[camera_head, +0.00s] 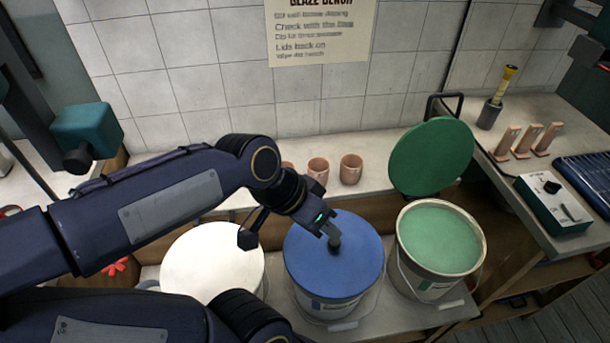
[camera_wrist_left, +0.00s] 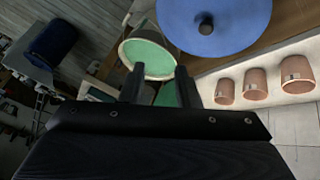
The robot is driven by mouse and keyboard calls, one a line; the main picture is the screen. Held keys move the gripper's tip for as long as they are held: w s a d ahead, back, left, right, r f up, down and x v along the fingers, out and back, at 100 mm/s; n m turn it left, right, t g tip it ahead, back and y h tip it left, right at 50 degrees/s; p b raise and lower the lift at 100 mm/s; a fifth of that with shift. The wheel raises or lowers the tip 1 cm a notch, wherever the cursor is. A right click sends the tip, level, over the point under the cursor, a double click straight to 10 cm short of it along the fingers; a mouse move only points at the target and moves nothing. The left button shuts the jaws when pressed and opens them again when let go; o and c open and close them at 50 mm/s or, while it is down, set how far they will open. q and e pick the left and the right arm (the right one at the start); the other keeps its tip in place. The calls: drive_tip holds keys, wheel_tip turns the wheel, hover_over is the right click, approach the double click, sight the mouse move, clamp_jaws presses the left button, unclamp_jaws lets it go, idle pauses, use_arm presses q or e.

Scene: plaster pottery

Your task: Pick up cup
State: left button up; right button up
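Cups stand in a row on the back ledge: a middle pinkish-brown cup (camera_head: 318,170), a right cup (camera_head: 351,169), and a left cup (camera_head: 288,166) partly hidden by my left arm. The left wrist view shows three cups (camera_wrist_left: 255,85) at the right, with pale patches on their sides. My left gripper (camera_head: 331,231) is in front of the cups and appears over the blue lid in the head view. Its two fingers (camera_wrist_left: 160,88) are apart with nothing between them in the left wrist view. My right gripper is not in view.
A blue-lidded bucket (camera_head: 320,265) stands between a white round top (camera_head: 212,262) and an open bucket of green glaze (camera_head: 438,240). A green lid (camera_head: 431,157) leans behind that bucket. Test pieces (camera_head: 525,140) and a control box (camera_head: 553,203) sit on the right bench.

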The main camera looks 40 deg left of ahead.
sight(309, 163)
use_arm(q)
drive_tip(key=w+a+f+m+g+y+b, duration=0.1)
drive_tip(key=w+a+f+m, duration=0.3)
drive_tip(key=w+a+m, duration=0.1)
drive_tip(key=w+a+f+m+g+y+b, duration=0.1)
drive_tip(key=w+a+f+m, duration=0.3)
drive_tip(key=w+a, duration=0.4)
drive_tip(key=w+a+f+m+g+y, duration=0.1)
drive_tip(key=w+a+f+m+g, duration=0.1)
drive_tip(key=w+a+f+m, duration=0.3)
drive_tip(key=shift+w+a+f+m+y+b, duration=0.1)
drive_tip(key=shift+w+a+m+y+b, duration=0.15)
drive_tip(key=shift+w+a, duration=0.4)
drive_tip(key=shift+w+a+m+y+b, duration=0.15)
drive_tip(key=shift+w+a+m, duration=0.2)
drive_tip(key=shift+a, duration=0.4)
drive_tip(key=f, duration=0.2)
drive_tip(key=w+f, duration=0.1)
drive_tip(key=f, duration=0.3)
drive_tip(key=shift+w+d+f, duration=0.15)
drive_tip(key=shift+d, duration=0.1)
drive_tip(key=shift+f, duration=0.45)
clamp_jaws()
